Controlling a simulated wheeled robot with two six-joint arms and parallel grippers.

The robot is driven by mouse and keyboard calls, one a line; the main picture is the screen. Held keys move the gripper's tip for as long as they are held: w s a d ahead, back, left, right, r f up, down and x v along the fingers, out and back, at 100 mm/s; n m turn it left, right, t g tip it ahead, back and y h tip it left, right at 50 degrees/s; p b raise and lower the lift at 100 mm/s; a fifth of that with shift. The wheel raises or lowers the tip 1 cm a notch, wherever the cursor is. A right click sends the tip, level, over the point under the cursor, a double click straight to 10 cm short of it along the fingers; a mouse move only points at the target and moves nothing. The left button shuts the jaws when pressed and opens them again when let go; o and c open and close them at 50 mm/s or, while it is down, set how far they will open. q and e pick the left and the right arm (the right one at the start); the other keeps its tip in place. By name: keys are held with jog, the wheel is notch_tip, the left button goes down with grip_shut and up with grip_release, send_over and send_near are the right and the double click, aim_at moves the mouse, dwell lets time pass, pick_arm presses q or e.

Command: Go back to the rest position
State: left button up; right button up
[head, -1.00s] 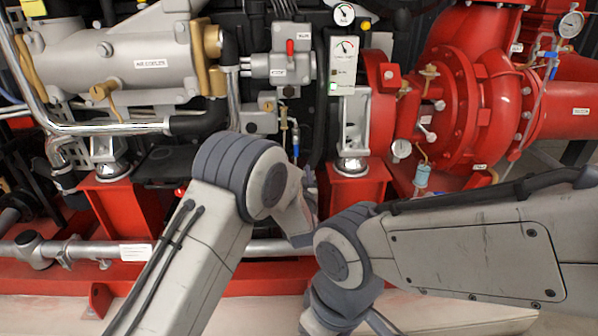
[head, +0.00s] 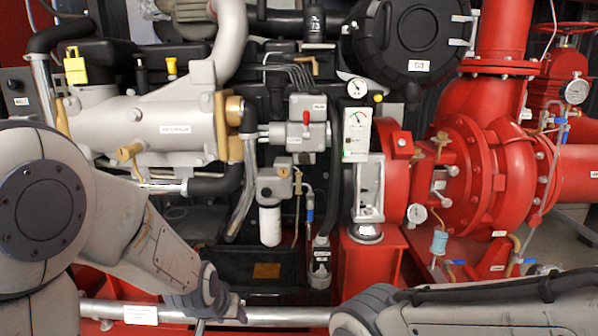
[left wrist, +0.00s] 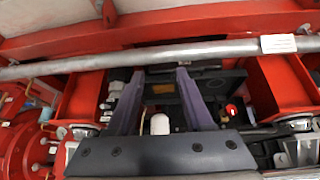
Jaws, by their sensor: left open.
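My left gripper shows in the left wrist view (left wrist: 159,74) with its two dark fingers spread apart and nothing between the tips. Behind the fingers are the white filter cylinder (left wrist: 160,124) and a black box with a brown label (left wrist: 164,89). In the head view, my left arm reaches in from the left, and its wrist is low in front of the silver rail (head: 275,315); the fingers are hard to make out there. My right arm enters at the bottom right; its gripper is out of view. The fire pump's red volute (head: 485,180) stands at the right.
The silver heat exchanger (head: 165,128) is at the left, above my left arm. A gauge panel (head: 356,133) and a red pedestal (head: 368,265) stand mid-right. The white filter (head: 269,225) hangs near the middle. The red base frame (left wrist: 60,47) crosses the wrist view.

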pick_arm(q)
jog(key=s+a+g, duration=0.3)
jog(key=s+a, duration=0.1)
jog(key=s, duration=0.8)
jog(key=s+d+r+m+g, duration=0.2)
jog(key=s+d+r+m, duration=0.15)
jog(key=s+d, duration=0.3)
jog(key=s+d+r+m+g, duration=0.1)
jog(key=s+d+r+m, duration=0.1)
jog(key=s+d+m, duration=0.35)
notch_tip(320, 180, up, 32)
jog(key=d+n+p, duration=0.1)
jog(key=n+p, duration=0.1)
jog(key=p, duration=3)
jog(key=shift+s+d, duration=0.3)
jog(key=shift+f, duration=0.15)
